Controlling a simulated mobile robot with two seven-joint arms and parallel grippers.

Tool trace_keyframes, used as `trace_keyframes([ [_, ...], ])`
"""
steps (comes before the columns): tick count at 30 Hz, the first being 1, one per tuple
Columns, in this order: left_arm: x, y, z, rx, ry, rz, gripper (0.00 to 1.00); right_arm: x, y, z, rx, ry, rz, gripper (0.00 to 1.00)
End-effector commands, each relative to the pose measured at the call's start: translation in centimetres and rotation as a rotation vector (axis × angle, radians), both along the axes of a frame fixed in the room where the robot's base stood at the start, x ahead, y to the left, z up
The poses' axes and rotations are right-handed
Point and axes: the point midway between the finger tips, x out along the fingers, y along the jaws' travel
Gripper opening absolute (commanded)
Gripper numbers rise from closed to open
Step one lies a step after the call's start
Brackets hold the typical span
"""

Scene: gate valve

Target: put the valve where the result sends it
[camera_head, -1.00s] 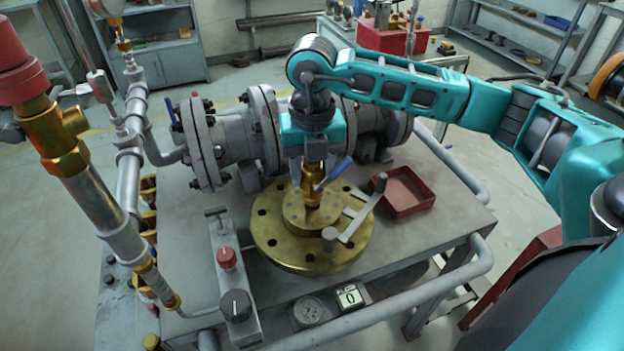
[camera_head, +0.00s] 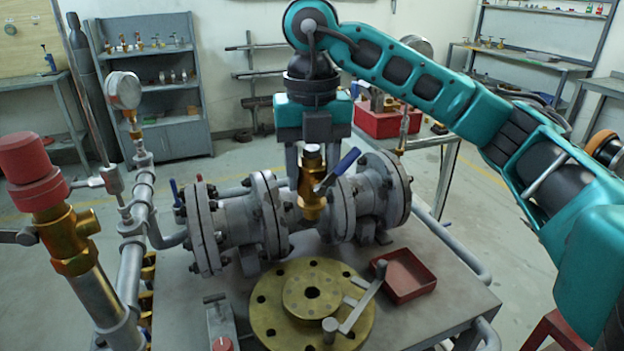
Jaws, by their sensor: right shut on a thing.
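The brass valve (camera_head: 312,205) with a blue lever is held upright in my right gripper (camera_head: 312,165), whose fingers are shut around its upper part. Valve and gripper are in the air above the round brass test flange (camera_head: 270,320), in front of the grey flanged pipe. The flange has an open hole in its middle and a grey clamp handle (camera_head: 358,300) at its right side. My left gripper does not show.
A shallow red tray (camera_head: 405,275) lies on the bench right of the flange. A red-capped brass fitting (camera_head: 55,200) and a pressure gauge (camera_head: 124,90) stand at left. Shelves (camera_head: 150,90) with small valves and a red bin (camera_head: 388,118) are at the back.

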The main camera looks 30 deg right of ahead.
Motion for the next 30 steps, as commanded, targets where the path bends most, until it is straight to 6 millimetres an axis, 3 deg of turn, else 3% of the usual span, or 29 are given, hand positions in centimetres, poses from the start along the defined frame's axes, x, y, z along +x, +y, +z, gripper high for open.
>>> trace_keyframes([
  [30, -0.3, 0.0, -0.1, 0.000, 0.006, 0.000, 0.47, 0.0, 0.0, 3.8, 0.001, -0.004, -0.001, 0.00],
])
